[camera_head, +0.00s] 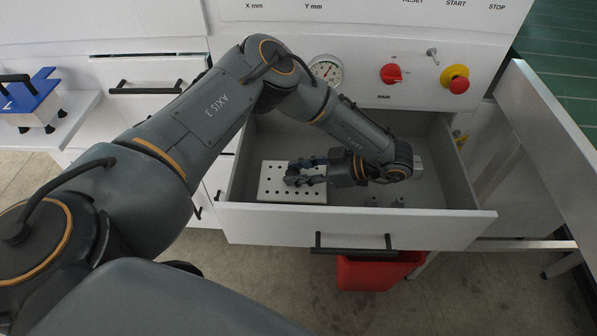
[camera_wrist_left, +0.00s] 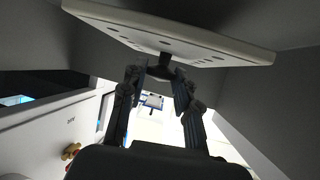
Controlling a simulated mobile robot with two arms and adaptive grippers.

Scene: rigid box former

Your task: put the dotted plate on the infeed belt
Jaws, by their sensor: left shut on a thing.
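The dotted plate (camera_head: 275,190) is white with rows of dark holes. It is at the left end of the open drawer in the head view. My left gripper (camera_head: 297,173) reaches into the drawer and is shut on the plate. In the left wrist view the fingers (camera_wrist_left: 162,72) meet the plate (camera_wrist_left: 185,36), which spans the top of the picture and looks tilted there. I cannot tell whether the plate still touches the drawer floor. My right gripper is not in view.
The open drawer (camera_head: 350,226) has walls around the plate and small grey parts (camera_head: 385,202) on its floor. A control panel with a gauge (camera_head: 326,69) and a red-yellow stop button (camera_head: 455,79) stands behind. A green lined surface (camera_head: 565,50) is at right. A red bin (camera_head: 370,272) is below.

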